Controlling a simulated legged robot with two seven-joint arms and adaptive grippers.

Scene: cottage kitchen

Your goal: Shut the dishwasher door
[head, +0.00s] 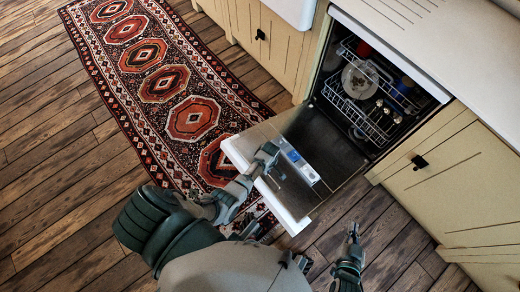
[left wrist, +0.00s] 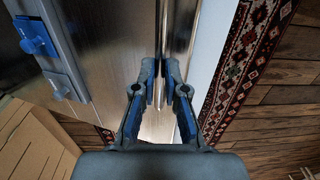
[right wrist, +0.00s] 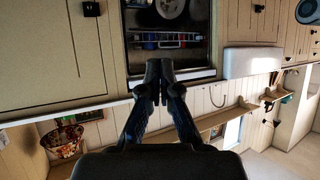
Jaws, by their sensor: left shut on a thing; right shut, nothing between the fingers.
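The dishwasher door (head: 333,141) is folded down, with its metal inner face up and its white edge toward me in the head view. Its inner face also shows in the left wrist view (left wrist: 110,60). My left gripper (head: 267,157) is at the door's outer edge. Its fingers (left wrist: 162,85) are shut on that edge in the left wrist view. The dishwasher (head: 347,55) stands open under the counter. My right gripper (head: 353,236) is shut and empty, right of the door and apart from it. It also shows shut in the right wrist view (right wrist: 160,78).
A wire rack (head: 350,108) inside the dishwasher holds a round plate (head: 360,80) and other dishes. Cream cabinets (head: 450,185) flank it under a pale counter (head: 440,40). A patterned runner rug (head: 165,83) lies left of the door. Wood floor (head: 50,150) is clear around it.

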